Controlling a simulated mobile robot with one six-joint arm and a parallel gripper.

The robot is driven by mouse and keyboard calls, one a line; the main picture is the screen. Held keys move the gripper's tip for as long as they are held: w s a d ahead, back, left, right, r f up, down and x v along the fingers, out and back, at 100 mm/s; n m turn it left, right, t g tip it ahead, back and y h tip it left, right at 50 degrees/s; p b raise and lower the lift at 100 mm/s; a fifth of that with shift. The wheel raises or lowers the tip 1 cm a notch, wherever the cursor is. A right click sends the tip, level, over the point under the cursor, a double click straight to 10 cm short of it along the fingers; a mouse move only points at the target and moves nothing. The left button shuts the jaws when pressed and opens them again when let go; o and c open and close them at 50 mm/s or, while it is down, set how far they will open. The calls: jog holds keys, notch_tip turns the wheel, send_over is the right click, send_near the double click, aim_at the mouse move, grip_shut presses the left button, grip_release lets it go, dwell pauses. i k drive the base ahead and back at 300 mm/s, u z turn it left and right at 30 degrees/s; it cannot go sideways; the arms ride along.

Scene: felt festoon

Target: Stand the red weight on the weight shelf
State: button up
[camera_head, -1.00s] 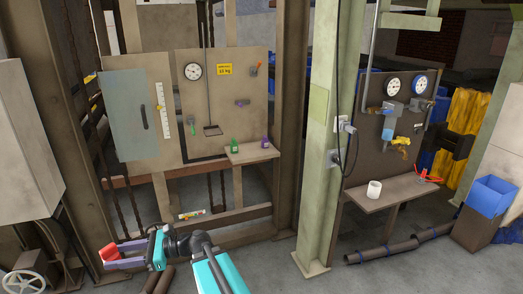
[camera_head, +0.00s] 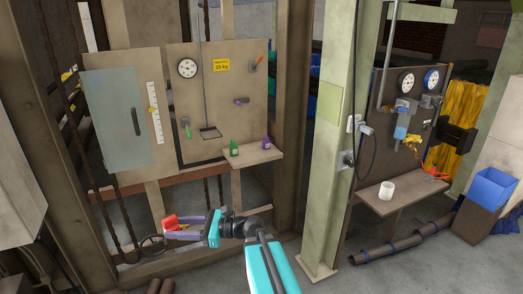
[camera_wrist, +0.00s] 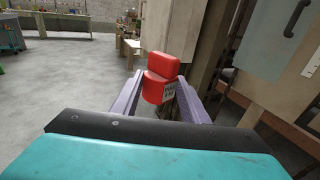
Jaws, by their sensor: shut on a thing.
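The red weight (camera_head: 170,221) is held in front of and below the wall panels, left of the shelf in the head view. My gripper (camera_head: 176,231) is shut on it. In the wrist view the red weight (camera_wrist: 160,85) sits upright between the two purple fingers, with a pale label on its side. The weight shelf (camera_head: 272,154) is a small wooden ledge under the gauge panel. A green weight (camera_head: 234,149) and a purple weight (camera_head: 266,144) stand on it, with a gap between them. The red weight is apart from the shelf, lower and to its left.
A hanging pan (camera_head: 210,133) on a rod is above and left of the shelf. A green post (camera_head: 335,150) stands right of the shelf. A second bench (camera_head: 400,195) with a white cup (camera_head: 387,190) is further right. Pipes (camera_head: 390,250) lie on the floor.

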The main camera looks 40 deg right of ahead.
aim_at(251, 151)
jog(key=z, duration=0.25)
jog(key=i, duration=1.6)
jog(key=u, duration=0.5)
